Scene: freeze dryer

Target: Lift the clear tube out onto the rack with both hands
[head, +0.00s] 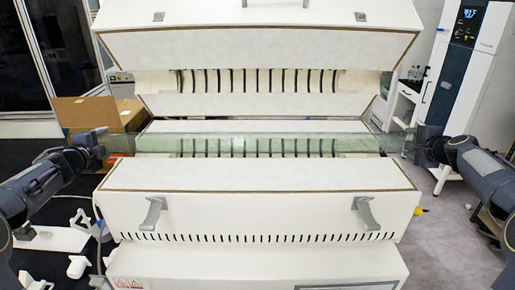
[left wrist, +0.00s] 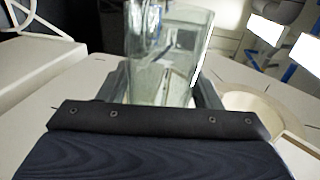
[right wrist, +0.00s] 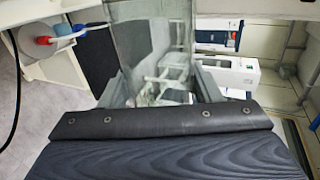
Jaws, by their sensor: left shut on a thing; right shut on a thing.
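The clear tube (head: 262,143) is a long, pale green see-through tube. It lies level across the opened white furnace (head: 260,178), in front of the slotted heating chamber; the exact gap beneath it is hard to tell. My left gripper (head: 101,143) is shut on its left end, and my right gripper (head: 415,146) is shut on its right end. The tube also fills the middle of the left wrist view (left wrist: 168,55) and the right wrist view (right wrist: 150,45), between the fingers. White rack-like pieces (head: 60,238) stand at the lower left, partly behind my left arm.
The furnace's upper half (head: 260,45) is raised above the tube. Two grey handles (head: 152,214) are on its lower front. A cardboard box (head: 98,114) is behind at left. A tall white and dark cabinet (head: 468,65) stands at right. Grey floor is open at lower right.

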